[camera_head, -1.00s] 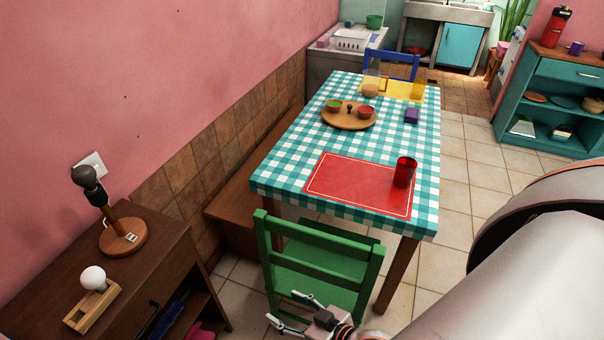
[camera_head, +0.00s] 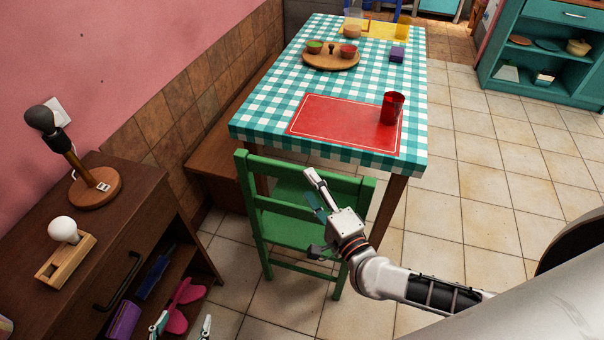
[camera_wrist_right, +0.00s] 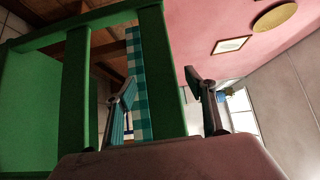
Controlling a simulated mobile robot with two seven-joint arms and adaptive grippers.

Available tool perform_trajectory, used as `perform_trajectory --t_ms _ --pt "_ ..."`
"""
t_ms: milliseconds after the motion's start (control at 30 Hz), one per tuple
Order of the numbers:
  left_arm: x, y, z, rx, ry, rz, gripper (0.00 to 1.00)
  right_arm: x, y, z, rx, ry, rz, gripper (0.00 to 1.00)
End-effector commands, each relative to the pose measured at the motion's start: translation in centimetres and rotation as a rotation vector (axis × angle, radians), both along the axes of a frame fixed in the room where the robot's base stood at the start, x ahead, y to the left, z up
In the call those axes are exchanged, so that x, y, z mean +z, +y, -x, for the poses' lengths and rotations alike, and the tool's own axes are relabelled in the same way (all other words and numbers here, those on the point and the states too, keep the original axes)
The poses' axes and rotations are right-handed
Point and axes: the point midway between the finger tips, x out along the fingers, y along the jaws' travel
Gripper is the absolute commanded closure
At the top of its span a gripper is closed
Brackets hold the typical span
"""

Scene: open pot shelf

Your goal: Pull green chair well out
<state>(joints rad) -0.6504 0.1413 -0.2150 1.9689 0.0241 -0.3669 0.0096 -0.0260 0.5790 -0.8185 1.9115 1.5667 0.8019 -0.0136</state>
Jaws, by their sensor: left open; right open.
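The green chair (camera_head: 292,222) stands at the near end of the checkered table (camera_head: 262,128), its seat partly under the edge. My right gripper (camera_head: 316,212) is open at the right part of the chair's back. In the right wrist view the open fingers (camera_wrist_right: 166,106) lie on either side of a green bar of the chair back (camera_wrist_right: 157,65), seemingly its top rail. A gap shows beside the right finger; contact on the left finger cannot be told. My left gripper (camera_head: 182,325) shows only its open fingertips at the bottom edge, beside the dark cabinet, away from the chair.
A dark cabinet (camera_head: 110,240) with a lamp (camera_head: 95,186) and open shelf stands at left. A brown bench (camera_head: 222,160) runs along the wall. The red cup (camera_head: 392,108) stands on a red mat (camera_head: 335,118). Tiled floor (camera_head: 470,235) right of the chair is clear.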

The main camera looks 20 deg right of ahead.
Motion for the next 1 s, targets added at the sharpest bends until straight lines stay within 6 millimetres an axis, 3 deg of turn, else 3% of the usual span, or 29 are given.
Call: perform_trajectory --t_ms 300,700,767,900,933,1000 --pt "-0.4 0.1 0.1 0.001 0.005 -0.002 0.35 0.0 0.9 -4.4 0.0 -0.002 0.002 0.45" --pt "-0.7 0.2 0.3 0.002 0.012 -0.005 0.35 0.0 1.1 -5.3 0.002 -0.001 0.002 0.45" --pt "-0.7 0.2 0.2 0.002 0.011 -0.004 0.35 0.0 1.1 -5.2 0.002 -0.001 0.002 0.58" --pt "-0.5 0.2 0.1 0.003 0.008 -0.004 0.35 0.0 1.1 -5.2 0.001 -0.001 0.002 0.94" --pt "-0.5 0.2 0.1 0.003 0.007 -0.004 0.35 0.0 1.1 -5.2 0.001 -0.001 0.002 1.0" --pt "-0.4 0.2 0.0 0.003 0.005 -0.003 0.35 0.0 1.1 -5.2 0.001 -0.001 0.002 1.0"
